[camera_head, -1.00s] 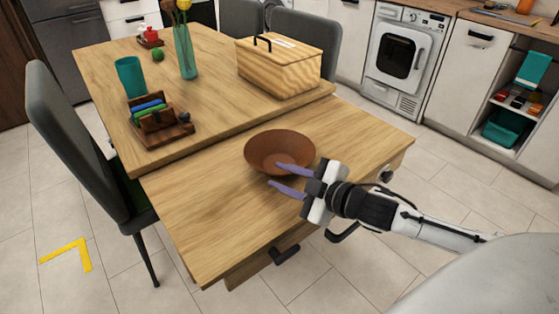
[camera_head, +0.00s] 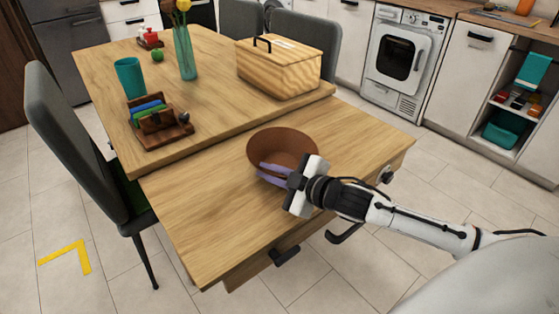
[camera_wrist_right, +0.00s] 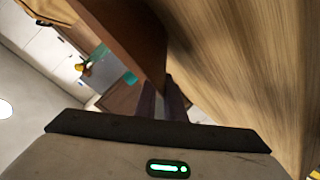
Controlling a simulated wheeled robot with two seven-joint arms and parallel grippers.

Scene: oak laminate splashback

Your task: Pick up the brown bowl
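The brown bowl (camera_head: 284,146) sits upright on the near, lower part of the wooden table. My right gripper (camera_head: 271,174) is at its near rim, with the purple fingers close together, one on the inner side and one on the outer side of the wall. It looks shut on the rim. In the right wrist view the bowl's brown wall (camera_wrist_right: 128,32) runs down to between the fingertips (camera_wrist_right: 162,98). Part of the near rim is hidden by the fingers. My left gripper is not in view.
The wooden table (camera_head: 205,225) is clear left of the bowl. A dark chair (camera_head: 75,150) stands at the left.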

